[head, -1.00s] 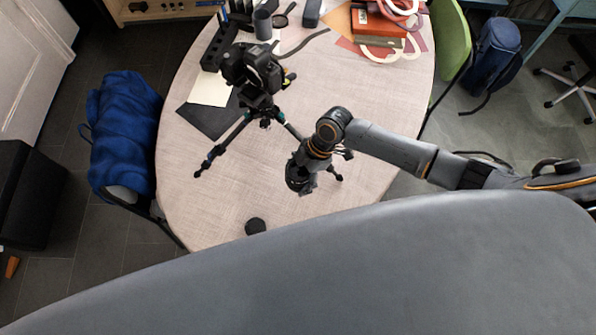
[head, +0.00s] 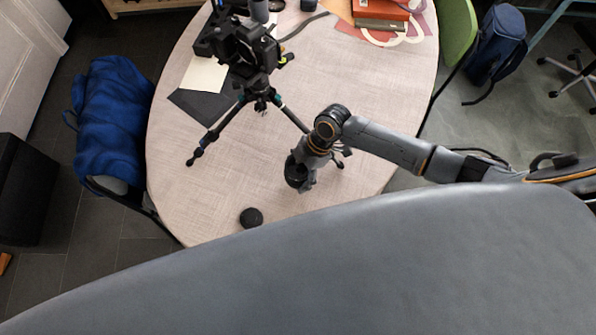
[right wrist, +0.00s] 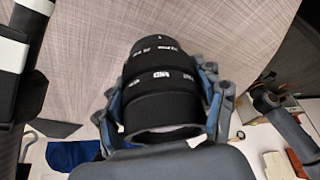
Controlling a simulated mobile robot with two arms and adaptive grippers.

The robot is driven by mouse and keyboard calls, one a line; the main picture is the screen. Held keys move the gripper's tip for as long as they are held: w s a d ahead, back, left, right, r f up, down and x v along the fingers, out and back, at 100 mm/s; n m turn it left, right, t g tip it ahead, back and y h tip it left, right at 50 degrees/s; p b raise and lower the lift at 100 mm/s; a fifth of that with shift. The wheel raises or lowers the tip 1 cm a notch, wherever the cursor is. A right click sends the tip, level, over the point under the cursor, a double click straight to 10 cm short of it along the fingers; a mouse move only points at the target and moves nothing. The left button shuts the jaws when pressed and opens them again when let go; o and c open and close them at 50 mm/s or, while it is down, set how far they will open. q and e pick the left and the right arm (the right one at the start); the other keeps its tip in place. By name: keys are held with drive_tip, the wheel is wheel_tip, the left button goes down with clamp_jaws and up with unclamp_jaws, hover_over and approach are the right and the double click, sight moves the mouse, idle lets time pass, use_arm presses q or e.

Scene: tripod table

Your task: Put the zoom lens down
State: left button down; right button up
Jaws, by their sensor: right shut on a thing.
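The zoom lens (right wrist: 160,92) is a black barrel with white lettering, between the blue-grey fingers of my right gripper (right wrist: 164,100) in the right wrist view. The fingers are shut on its sides, and its glass end faces the wrist camera. In the head view the dark lens (head: 295,172) shows at the end of my right arm, with my right gripper (head: 306,180) partly covering it. It is over the near part of the pale table (head: 215,200); I cannot tell whether it touches the top. My left gripper is not in view.
A camera (head: 240,45) stands on a tripod (head: 222,127) left of my right gripper, with one leg close to it. A round black cap-like disc (head: 251,217) lies near the front edge. Books (head: 382,10) are at the back. The table's front left is clear.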

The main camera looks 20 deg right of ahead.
drive_tip(key=shift+f+b, duration=0.4)
drive_tip(key=shift+f, duration=0.05)
drive_tip(key=o, duration=1.8)
drive_tip(key=shift+f, duration=0.1)
drive_tip(key=v, duration=1.2)
